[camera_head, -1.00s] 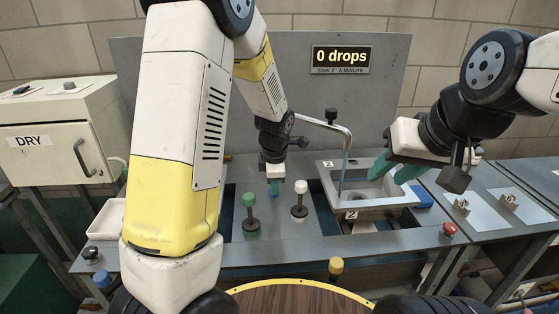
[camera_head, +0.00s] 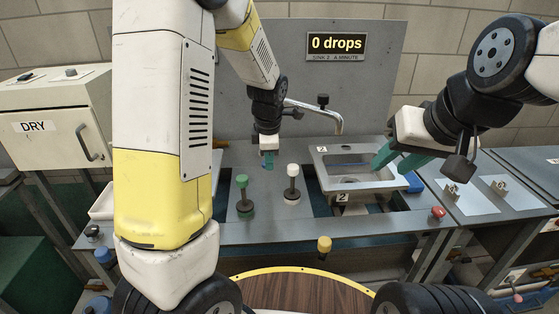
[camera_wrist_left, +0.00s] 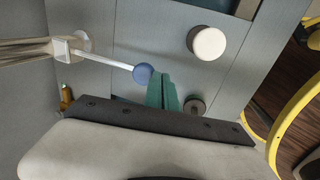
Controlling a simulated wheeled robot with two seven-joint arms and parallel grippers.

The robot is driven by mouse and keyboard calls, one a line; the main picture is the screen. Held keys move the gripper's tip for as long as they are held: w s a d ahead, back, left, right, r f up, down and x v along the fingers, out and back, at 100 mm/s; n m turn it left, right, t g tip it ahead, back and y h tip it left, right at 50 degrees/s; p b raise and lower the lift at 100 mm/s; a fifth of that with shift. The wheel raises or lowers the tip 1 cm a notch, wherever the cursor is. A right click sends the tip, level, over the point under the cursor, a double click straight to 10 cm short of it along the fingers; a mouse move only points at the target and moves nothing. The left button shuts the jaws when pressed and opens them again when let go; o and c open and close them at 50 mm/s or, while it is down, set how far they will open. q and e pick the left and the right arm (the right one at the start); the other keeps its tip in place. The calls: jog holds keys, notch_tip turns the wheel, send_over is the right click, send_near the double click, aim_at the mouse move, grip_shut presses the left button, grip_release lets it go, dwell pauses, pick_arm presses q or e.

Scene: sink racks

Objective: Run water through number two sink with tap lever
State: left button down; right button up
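The number two sink (camera_head: 390,184) is a grey basin right of centre, marked with "2" labels. Its bent metal spout (camera_head: 333,115) reaches over it, and I see no stream below the spout. The tap lever (camera_wrist_left: 112,61) is a pale rod with a blue ball (camera_wrist_left: 143,73) in the left wrist view. My left gripper (camera_head: 269,160) has its teal fingers together (camera_wrist_left: 162,90), just beside the blue ball; whether they touch is unclear. My right gripper (camera_head: 399,158) is open and empty above the basin's right side.
A green-topped post (camera_head: 242,182) and a white-topped post (camera_head: 292,171) stand left of the sink. A yellow knob (camera_head: 324,244) and a red button (camera_head: 438,212) are at the front. The sign (camera_head: 337,46) reads "0 drops". A "DRY" cabinet (camera_head: 50,145) stands left.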

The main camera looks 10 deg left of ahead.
pick_arm(q)
jog(key=s+v, duration=0.1)
jog(key=v, duration=0.7)
jog(key=shift+r, duration=0.1)
jog(key=s+a+r+m+t+h, duration=0.1)
jog(key=s+r+m, duration=0.3)
jog(key=s+m, duration=0.6)
jog(key=s+a+r+m+t+h, duration=0.1)
jog(key=s+a+r+m+t, duration=0.1)
jog(key=s+r+m, duration=0.3)
jog(key=s+m, duration=0.4)
jog(key=m, duration=0.2)
jog(key=shift+s+r+t+h, duration=0.15)
jog(key=shift+s+t+h, duration=0.15)
jog(key=shift+s+h, duration=0.1)
